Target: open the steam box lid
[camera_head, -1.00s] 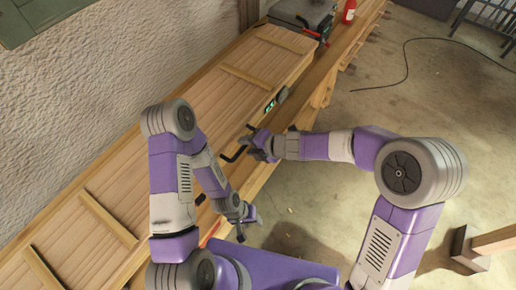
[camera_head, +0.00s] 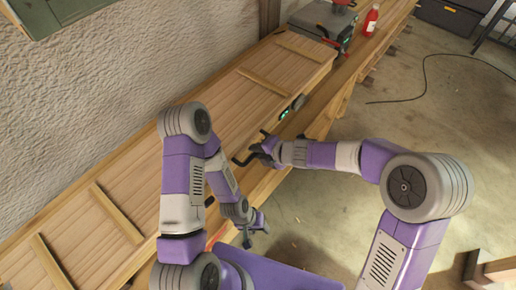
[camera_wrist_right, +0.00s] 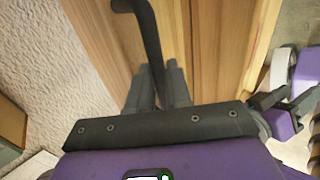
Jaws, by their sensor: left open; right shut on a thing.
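The steam box is a long wooden box; its planked lid (camera_head: 262,92) with cross battens runs diagonally from lower left to upper right against the wall and looks closed. A black bent handle (camera_head: 243,160) sticks out at its front side. My right gripper (camera_head: 256,150) is at this handle, and in the right wrist view the fingers (camera_wrist_right: 160,92) are shut on the black handle (camera_wrist_right: 147,35). My left gripper (camera_head: 252,230) is open and empty, low in front of the box, apart from it. My left arm hides part of the lid.
A small gauge with a green display (camera_head: 284,113) sits on the box front. A grey machine (camera_head: 322,20) and a red bottle (camera_head: 371,20) stand on the bench at the far end. A black cable (camera_head: 424,80) lies on the open floor to the right.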

